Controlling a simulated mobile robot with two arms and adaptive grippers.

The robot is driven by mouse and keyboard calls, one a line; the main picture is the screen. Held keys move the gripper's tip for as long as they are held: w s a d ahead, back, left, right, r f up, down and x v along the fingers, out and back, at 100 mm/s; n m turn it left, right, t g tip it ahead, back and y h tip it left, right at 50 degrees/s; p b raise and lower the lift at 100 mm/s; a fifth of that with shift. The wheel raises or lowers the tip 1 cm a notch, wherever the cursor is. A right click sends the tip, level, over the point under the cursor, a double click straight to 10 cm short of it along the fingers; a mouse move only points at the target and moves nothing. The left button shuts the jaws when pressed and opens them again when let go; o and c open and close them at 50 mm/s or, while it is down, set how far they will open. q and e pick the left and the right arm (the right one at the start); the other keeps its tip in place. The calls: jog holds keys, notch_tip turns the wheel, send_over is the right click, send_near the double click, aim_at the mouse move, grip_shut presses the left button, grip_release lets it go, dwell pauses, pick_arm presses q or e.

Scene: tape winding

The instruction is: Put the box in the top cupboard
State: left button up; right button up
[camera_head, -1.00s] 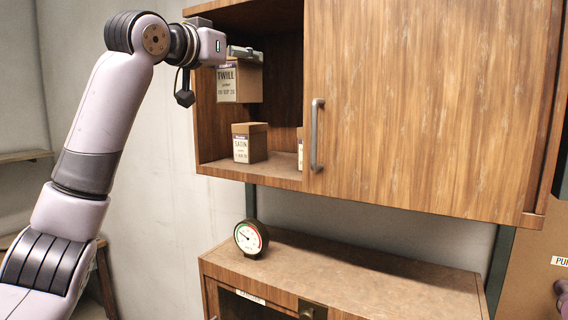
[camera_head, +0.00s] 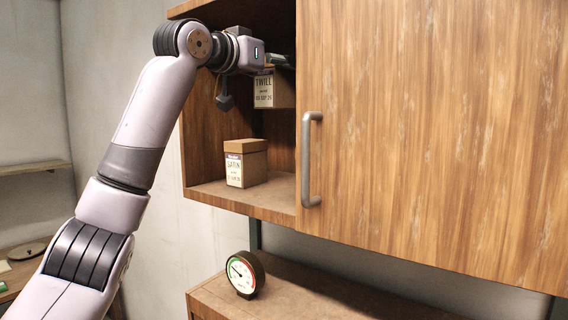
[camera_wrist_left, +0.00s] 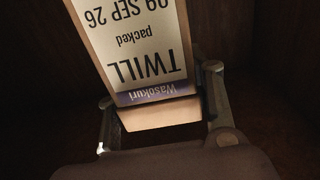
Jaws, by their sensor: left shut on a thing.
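The box labelled TWILL (camera_head: 264,92) is a brown carton with a white and purple label. It hangs from my left gripper (camera_head: 284,62) in the open left part of the top cupboard (camera_head: 200,130), above the cupboard floor. In the left wrist view the box (camera_wrist_left: 135,50) sits between the two fingers of my left gripper (camera_wrist_left: 160,108), its label upside down. The fingers are shut on it. Its far side is hidden. My right gripper is out of view.
A second brown box labelled SATIN (camera_head: 246,163) stands on the cupboard floor, below the held box. The wooden door (camera_head: 420,130) with a grey handle (camera_head: 309,160) covers the right part. A round dial gauge (camera_head: 244,273) stands on the lower cabinet (camera_head: 330,300).

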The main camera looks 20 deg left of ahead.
aim_at(262, 98)
pick_arm(q)
jog(key=f, duration=0.2)
jog(key=s+f, duration=0.1)
jog(key=f, duration=0.1)
jog(key=f+p, duration=0.1)
jog(key=f, duration=0.2)
jog(key=shift+s+a, duration=0.15)
jog(key=shift+a, duration=0.25)
jog(key=f, duration=0.3)
jog(key=f+p, duration=0.1)
jog(key=f, duration=0.2)
jog(key=f+p, duration=0.1)
jog(key=f, duration=0.2)
jog(key=shift+w+d+f, duration=0.15)
jog(key=shift+w+f, duration=0.2)
jog(key=shift+f, duration=0.25)
jog(key=o, duration=0.9)
jog(key=shift+d, duration=0.1)
jog(key=shift+o, duration=0.3)
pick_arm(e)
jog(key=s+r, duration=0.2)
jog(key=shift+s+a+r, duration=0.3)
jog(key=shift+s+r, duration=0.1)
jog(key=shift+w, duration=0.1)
